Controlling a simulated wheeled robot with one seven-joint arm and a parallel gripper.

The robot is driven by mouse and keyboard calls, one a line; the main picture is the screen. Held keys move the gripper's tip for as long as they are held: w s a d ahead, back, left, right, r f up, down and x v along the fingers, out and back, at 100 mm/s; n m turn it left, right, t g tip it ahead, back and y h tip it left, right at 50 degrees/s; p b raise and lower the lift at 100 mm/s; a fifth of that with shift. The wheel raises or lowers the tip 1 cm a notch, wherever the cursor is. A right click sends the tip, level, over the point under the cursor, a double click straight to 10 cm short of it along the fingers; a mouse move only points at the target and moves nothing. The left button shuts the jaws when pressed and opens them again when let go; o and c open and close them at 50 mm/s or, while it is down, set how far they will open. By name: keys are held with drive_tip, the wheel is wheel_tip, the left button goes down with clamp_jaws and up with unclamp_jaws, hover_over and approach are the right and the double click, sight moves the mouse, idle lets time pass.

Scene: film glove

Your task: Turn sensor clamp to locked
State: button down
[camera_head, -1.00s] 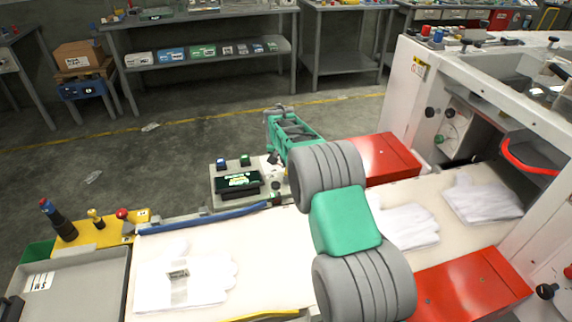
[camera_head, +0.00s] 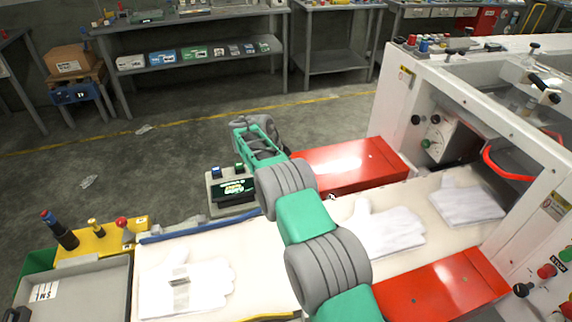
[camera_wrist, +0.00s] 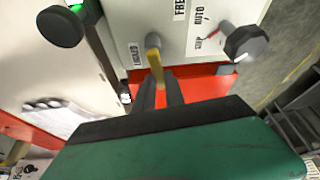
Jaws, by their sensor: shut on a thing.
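The sensor clamp (camera_wrist: 154,58) shows in the wrist view as a small yellow-brass lever with a round pivot on a pale panel. It points down in the picture, beside the LOCKED label (camera_wrist: 135,54); the FREE label (camera_wrist: 180,10) is at upper right. My gripper (camera_wrist: 159,84) has its two dark fingers shut on the lever's lower end. The fingers hide part of the lever's tip. In the head view my green and grey arm crosses the middle, and I cannot make out the gripper or the clamp there.
White gloves (camera_head: 385,230) lie on the pale conveyor (camera_head: 225,235). Red covers (camera_head: 345,165) flank it. The white machine (camera_head: 470,90) stands at right.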

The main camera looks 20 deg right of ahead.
drive_tip(key=shift+s+r+m+g+p, duration=0.1)
drive_tip(key=shift+s+m+g+p, duration=0.25)
drive_tip(key=shift+m+p, duration=0.85)
drive_tip(key=shift+p, duration=0.35)
drive_tip(key=c, duration=1.4)
unclamp_jaws()
drive_tip(key=p+v, duration=0.5)
drive_tip(key=v, duration=0.2)
drive_tip(key=shift+w+d, duration=0.1)
drive_tip(key=shift+d, duration=0.05)
drive_tip(key=shift+r+p, duration=0.35)
drive_tip(key=shift+p, duration=0.15)
drive_tip(key=shift+a, duration=0.3)
